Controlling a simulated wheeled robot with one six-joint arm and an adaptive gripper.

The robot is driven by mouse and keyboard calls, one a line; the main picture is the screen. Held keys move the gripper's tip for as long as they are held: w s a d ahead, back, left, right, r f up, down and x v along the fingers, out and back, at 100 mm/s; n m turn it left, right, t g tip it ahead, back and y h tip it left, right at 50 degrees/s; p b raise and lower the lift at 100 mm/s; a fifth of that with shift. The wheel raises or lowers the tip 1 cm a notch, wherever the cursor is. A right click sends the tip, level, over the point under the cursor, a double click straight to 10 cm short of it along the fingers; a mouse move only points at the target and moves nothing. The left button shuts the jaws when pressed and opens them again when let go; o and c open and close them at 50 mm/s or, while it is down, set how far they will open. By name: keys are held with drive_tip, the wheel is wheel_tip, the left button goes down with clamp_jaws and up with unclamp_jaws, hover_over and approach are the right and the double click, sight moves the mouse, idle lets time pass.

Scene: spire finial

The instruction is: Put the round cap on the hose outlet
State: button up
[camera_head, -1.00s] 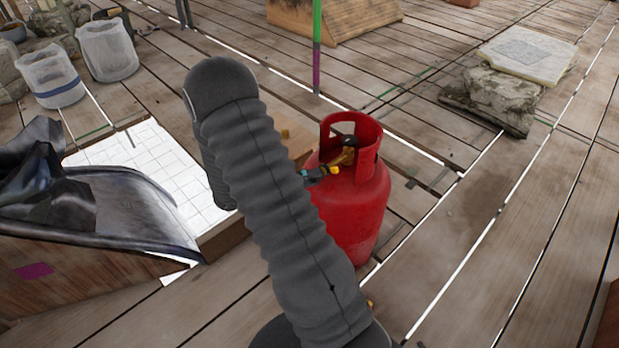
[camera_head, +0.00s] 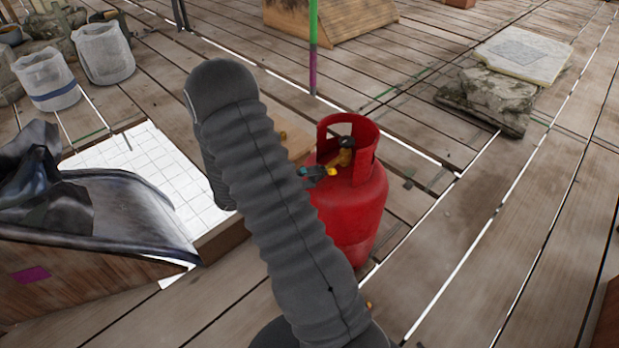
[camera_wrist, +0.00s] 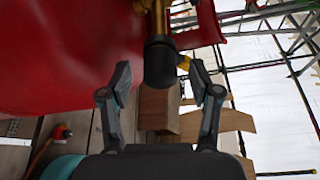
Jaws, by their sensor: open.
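A red gas cylinder (camera_head: 352,215) stands upright behind my dark sleeved arm in the head view, with a brass valve (camera_head: 346,157) under its collar. My gripper (camera_head: 318,172) is at the valve's left side, partly hidden by my arm. In the wrist view, the open fingers of my gripper (camera_wrist: 160,68) stand on either side of a dark round piece (camera_wrist: 158,64) at the lower end of the brass fitting (camera_wrist: 157,18). I cannot tell whether this piece is the cap or the outlet itself. Clear gaps show between it and the fingers. The red cylinder (camera_wrist: 60,50) fills the upper left.
A small orange-red item (camera_wrist: 62,132) with a yellow-orange line lies low on the left. Wooden blocks (camera_wrist: 158,108) are beyond the fingers. A green-and-purple pole (camera_head: 314,50) stands behind the cylinder. Open planks lie to the right, before a stone slab (camera_head: 525,55).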

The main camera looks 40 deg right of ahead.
drive_tip(key=v, duration=1.2)
drive_tip(key=shift+w, duration=0.1)
drive_tip(key=s+a+f+m+g+y, duration=0.2)
drive_tip(key=s+f+m+y, duration=0.3)
drive_tip(key=m, duration=0.4)
drive_tip(key=s+a+r+m+y, duration=0.5)
drive_tip(key=s+m, duration=0.1)
drive_tip(key=m, duration=0.4)
drive_tip(key=s+a+r+m+t+y, duration=0.1)
drive_tip(key=s+r+m+t+y, duration=0.1)
drive_tip(key=r, duration=0.5)
drive_tip(key=s+a+r+m+t+y, duration=0.2)
drive_tip(key=s+r+m+t, duration=0.2)
drive_tip(key=r, duration=0.3)
drive_tip(key=s+a+r+m+t+y, duration=0.2)
drive_tip(key=s+r+m+t, duration=0.2)
drive_tip(key=r, duration=0.3)
drive_tip(key=shift+r+m+t, duration=0.2)
drive_tip(key=shift+m+t, duration=0.5)
drive_tip(key=shift+t, duration=0.1)
